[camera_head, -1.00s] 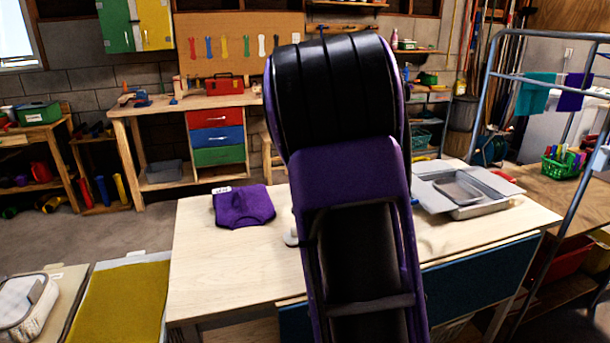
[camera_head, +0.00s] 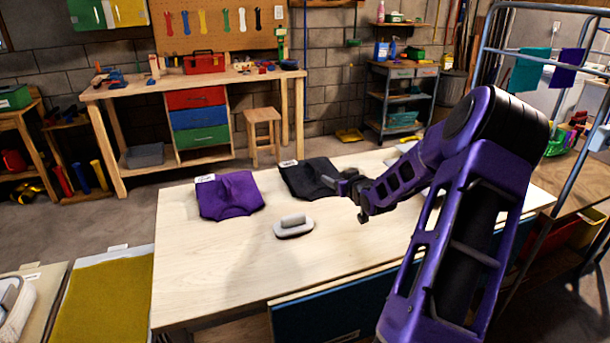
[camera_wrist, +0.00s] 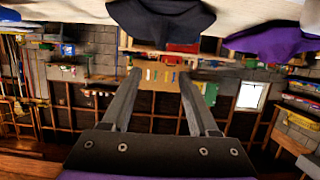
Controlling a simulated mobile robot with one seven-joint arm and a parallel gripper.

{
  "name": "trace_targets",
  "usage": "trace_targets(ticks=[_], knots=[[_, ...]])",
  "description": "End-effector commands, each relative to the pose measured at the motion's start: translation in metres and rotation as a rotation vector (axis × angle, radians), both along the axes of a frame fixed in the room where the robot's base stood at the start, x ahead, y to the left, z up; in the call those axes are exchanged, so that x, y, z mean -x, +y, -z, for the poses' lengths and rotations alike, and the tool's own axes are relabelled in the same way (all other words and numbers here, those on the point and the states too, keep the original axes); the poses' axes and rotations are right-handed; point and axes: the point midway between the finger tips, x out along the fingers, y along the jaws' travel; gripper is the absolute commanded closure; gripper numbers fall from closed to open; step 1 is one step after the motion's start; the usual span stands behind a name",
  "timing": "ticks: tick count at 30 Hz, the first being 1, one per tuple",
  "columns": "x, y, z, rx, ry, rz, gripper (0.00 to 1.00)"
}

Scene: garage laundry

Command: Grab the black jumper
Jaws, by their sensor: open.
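The black jumper (camera_head: 307,178) lies folded on the pale wooden table, with a white tag at its back left corner. My gripper (camera_head: 348,198) is open and empty, just right of and in front of the jumper, overlapping its right edge in the head view. I cannot tell whether they touch there. In the wrist view, the black jumper (camera_wrist: 160,22) is at the top centre, beyond the spread fingertips of my gripper (camera_wrist: 160,76) and apart from them; its upper part is cut off.
A purple jumper (camera_head: 229,195) lies left of the black one and shows in the wrist view (camera_wrist: 275,43). A grey and white handled object (camera_head: 294,226) sits on the table (camera_head: 215,290) in front of both. The table's front left is clear. A metal rack (camera_head: 482,50) stands right.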

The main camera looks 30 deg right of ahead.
Motion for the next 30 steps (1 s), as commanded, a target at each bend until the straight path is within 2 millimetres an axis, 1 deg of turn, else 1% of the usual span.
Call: trace_targets(ticks=[2,5,8,15,21,24,30], knots=[[0.005,-0.003,0.000,-0.008,-0.009,-0.001,0.40],[0.003,-0.004,0.000,-0.009,-0.015,-0.006,0.40],[-0.010,-0.006,0.004,-0.009,-0.018,-0.008,0.40],[-0.059,-0.018,0.020,-0.010,-0.017,-0.006,0.40],[-0.092,-0.026,0.031,-0.010,-0.016,-0.005,0.40],[-0.102,-0.029,0.033,-0.010,-0.017,-0.005,0.40],[-0.111,-0.031,0.037,-0.009,-0.016,-0.004,0.40]])
